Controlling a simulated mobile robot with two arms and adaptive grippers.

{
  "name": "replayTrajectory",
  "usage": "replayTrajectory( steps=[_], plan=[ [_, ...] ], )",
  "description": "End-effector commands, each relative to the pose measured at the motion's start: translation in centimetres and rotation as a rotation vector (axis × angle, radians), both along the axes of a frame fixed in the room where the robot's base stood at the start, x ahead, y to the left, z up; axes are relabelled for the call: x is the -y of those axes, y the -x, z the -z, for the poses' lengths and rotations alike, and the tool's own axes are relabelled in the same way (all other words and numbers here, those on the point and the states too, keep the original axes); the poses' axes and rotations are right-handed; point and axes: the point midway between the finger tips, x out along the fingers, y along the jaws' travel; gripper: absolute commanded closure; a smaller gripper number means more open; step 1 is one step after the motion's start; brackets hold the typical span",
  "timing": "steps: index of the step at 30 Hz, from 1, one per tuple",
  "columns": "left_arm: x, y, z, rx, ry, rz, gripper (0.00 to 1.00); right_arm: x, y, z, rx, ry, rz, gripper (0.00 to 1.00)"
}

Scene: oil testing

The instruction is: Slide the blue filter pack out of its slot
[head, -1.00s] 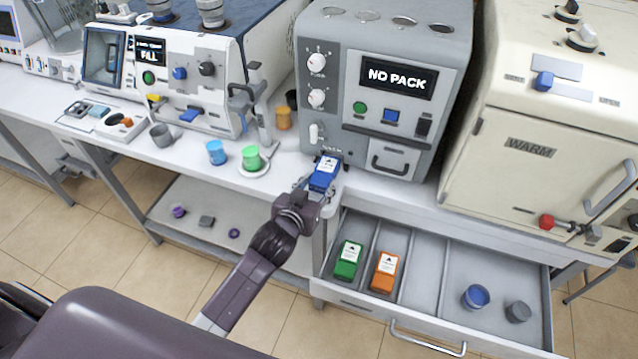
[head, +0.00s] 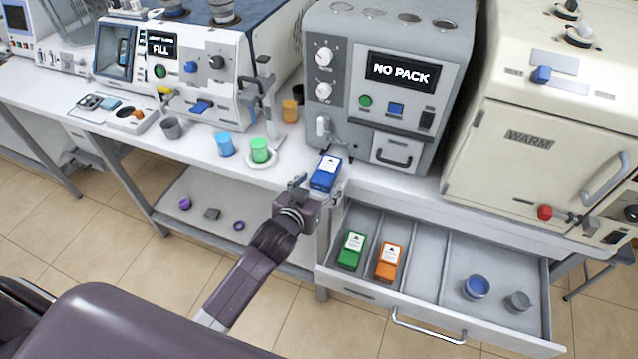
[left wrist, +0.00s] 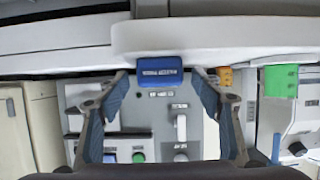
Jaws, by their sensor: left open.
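The blue filter pack (head: 325,174), with a white label on top, lies on the white counter at its front edge, in front of the grey machine (head: 432,35) whose screen reads NO PACK. It is outside the machine. My left gripper (head: 311,190) is open and empty, just short of the pack on the near side. In the left wrist view the pack (left wrist: 159,71) shows beyond and between the spread fingers (left wrist: 161,88), apart from them. My right gripper is not in view.
An open drawer (head: 430,310) below right holds a green pack (head: 351,250), an orange pack (head: 389,262) and two small round containers. A blue cup (head: 225,144) and a green cup (head: 260,150) stand left of the pack. A cream WARM cabinet (head: 560,120) stands at right.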

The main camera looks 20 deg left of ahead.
Motion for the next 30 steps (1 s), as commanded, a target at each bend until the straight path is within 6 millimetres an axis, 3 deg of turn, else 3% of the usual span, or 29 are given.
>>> replayTrajectory(
  steps=[8,21,30],
  plan=[
    [0.0,0.9,-0.2,-0.002,0.001,0.0,0.4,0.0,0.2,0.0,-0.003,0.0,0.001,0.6],
    [-0.4,8.2,-3.3,-0.001,0.001,0.0,0.4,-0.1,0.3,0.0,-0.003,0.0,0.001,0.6],
    [-0.5,11.0,-4.5,-0.001,0.0,0.0,0.4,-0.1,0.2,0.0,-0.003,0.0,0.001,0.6]
  ],
)
